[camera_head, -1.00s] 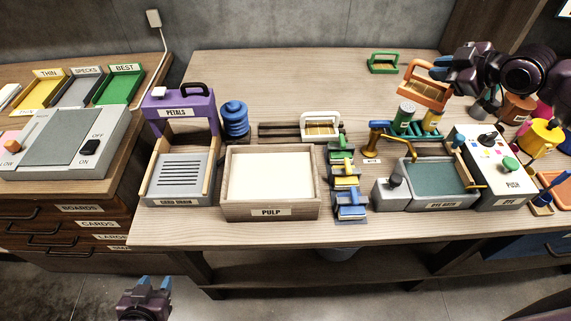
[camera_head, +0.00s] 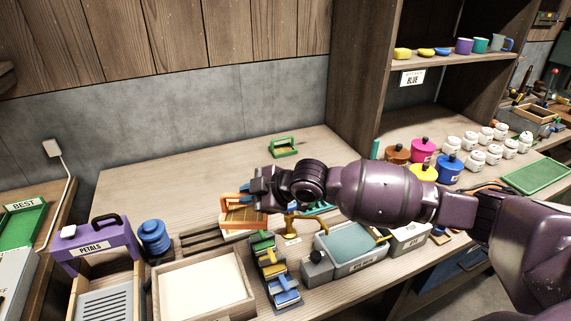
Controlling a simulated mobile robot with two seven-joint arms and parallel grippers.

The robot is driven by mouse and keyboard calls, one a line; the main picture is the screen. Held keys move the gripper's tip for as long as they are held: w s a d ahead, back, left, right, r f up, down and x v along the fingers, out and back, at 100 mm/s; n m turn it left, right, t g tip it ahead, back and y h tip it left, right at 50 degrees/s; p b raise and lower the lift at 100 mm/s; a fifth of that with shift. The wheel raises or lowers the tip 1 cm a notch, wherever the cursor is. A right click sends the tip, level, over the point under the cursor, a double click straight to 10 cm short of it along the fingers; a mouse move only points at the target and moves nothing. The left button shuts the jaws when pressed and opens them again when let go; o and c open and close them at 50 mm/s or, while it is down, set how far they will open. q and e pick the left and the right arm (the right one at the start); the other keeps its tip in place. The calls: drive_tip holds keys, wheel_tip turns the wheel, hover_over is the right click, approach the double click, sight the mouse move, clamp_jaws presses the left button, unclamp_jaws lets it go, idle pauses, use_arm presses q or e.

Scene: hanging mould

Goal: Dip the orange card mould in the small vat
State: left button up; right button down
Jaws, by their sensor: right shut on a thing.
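The orange card mould (camera_head: 243,214) has an orange frame and handle and a yellowish screen. My right gripper (camera_head: 247,192) is shut on its handle and holds it up over the middle of the bench, behind the coloured clamps. The pulp vat (camera_head: 246,300), a wooden box of off-white pulp, is at the front, left of the mould. I cannot tell which of these is the small vat. My left gripper is out of view.
A green mould (camera_head: 284,147) stands at the back of the bench. A row of coloured clamps (camera_head: 272,268) lies between the vat and the bath. A purple petals box (camera_head: 95,245) and blue jar (camera_head: 153,237) stand left. The back left of the bench is clear.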

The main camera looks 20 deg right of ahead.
use_arm(q)
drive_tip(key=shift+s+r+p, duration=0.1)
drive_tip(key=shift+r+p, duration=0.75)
drive_tip(key=shift+p, duration=0.05)
use_arm(e)
drive_tip(key=s+a+f+n+g+y, duration=0.1)
drive_tip(key=s+a+f+n, duration=0.1)
drive_tip(key=a, duration=0.5)
drive_tip(key=s+a+f+n+g+y, duration=0.1)
drive_tip(key=s+a+f+n+g, duration=0.1)
drive_tip(key=s+a, duration=0.2)
drive_tip(key=a, duration=0.3)
drive_tip(key=shift+s+a+n+g+y, duration=0.25)
drive_tip(key=shift+a+n+g+y, duration=0.05)
drive_tip(key=shift+a, duration=0.05)
use_arm(q)
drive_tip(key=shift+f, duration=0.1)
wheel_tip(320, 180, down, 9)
drive_tip(key=b, duration=0.8)
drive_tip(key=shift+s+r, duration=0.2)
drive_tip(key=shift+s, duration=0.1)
use_arm(e)
drive_tip(key=shift+f, duration=5.8)
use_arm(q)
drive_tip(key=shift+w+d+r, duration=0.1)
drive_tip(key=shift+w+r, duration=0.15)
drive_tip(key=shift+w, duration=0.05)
